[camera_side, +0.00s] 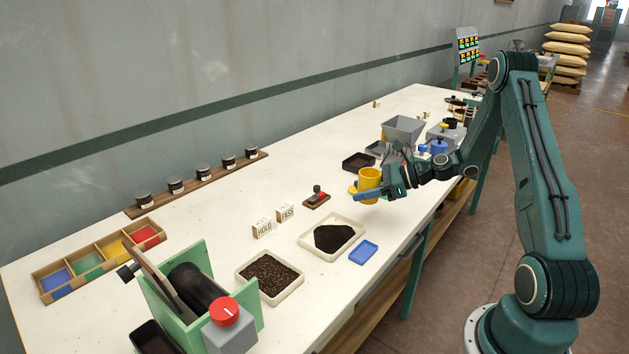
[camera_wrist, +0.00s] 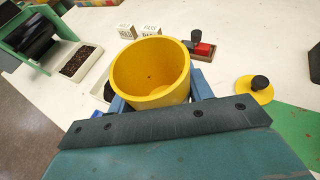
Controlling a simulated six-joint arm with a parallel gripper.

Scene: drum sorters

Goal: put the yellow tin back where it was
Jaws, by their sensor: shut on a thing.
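The yellow tin (camera_side: 369,181) is upright and open at the top, held between the blue fingers of my gripper (camera_side: 378,194). In the wrist view the tin (camera_wrist: 150,75) fills the space between the fingers (camera_wrist: 158,102), and its inside looks empty apart from a tiny dark speck. A flat yellow lid with a black knob (camera_wrist: 255,89) lies on the white table to the right of the tin in the wrist view. In the side view the lid is partly hidden behind the tin. I cannot tell how far the tin's base is above the table.
A red-and-black stamp (camera_side: 316,197), two small labelled blocks (camera_side: 262,227), a tray of dark powder (camera_side: 333,237), a tray of brown grains (camera_side: 270,276) and a small blue tray (camera_side: 363,252) lie nearby. A grey hopper (camera_side: 403,130) stands behind.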

